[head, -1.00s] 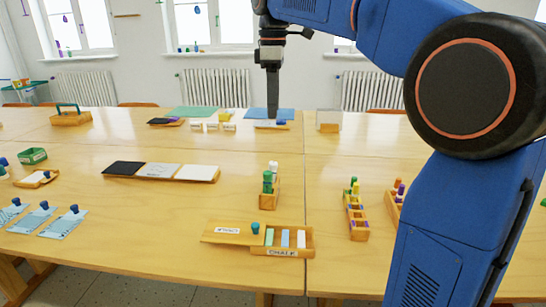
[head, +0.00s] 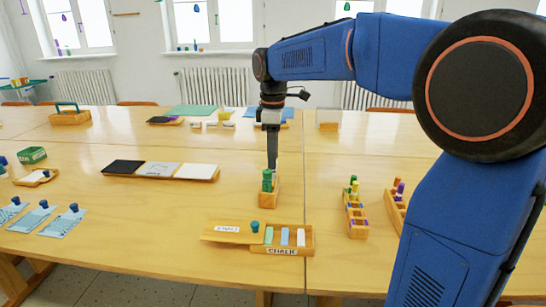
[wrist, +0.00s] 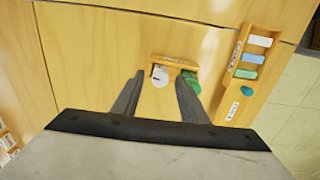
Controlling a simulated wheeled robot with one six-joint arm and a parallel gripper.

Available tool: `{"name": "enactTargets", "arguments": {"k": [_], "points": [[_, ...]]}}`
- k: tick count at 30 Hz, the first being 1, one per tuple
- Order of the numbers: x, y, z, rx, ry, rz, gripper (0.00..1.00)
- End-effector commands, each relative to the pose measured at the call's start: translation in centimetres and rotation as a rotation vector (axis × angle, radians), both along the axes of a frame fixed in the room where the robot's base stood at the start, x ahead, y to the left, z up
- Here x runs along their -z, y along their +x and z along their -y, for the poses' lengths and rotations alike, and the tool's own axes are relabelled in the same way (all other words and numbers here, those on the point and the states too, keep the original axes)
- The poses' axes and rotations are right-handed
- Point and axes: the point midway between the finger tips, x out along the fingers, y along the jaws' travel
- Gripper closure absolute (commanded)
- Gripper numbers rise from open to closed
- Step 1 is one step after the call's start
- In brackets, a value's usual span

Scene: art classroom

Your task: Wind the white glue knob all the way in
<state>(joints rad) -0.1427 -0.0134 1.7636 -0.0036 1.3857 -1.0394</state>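The white glue knob (wrist: 160,76) shows from above in the wrist view as a round white top with a dark mark. It sits in a small wooden holder (wrist: 182,63) beside a green knob (wrist: 191,83). In the head view the holder (head: 271,198) stands mid-table with the green one (head: 267,181), and the white one is mostly hidden behind my gripper (head: 272,166). In the wrist view my gripper (wrist: 160,75) has its fingers apart, one on each side of the white knob. I cannot tell if they touch it.
A wooden chalk box (head: 282,251) with a blue-green knob stands in front of the holder. Two wooden racks (head: 357,227) (head: 394,209) stand to the right. A tray of three panels (head: 160,171) lies to the left. The table between is clear.

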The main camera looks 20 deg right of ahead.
Motion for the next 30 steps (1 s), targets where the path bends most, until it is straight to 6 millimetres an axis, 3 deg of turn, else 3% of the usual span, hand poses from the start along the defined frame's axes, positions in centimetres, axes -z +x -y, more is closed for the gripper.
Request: {"name": "enactTargets", "arguments": {"k": [12,17,30], "points": [[0.75,-0.01,0.01,0.000,0.000,0.000,0.60],[0.74,-0.01,0.01,0.000,0.000,0.000,0.99],[0.71,-0.04,0.00,-0.113,-0.005,0.010,1.00]]}}
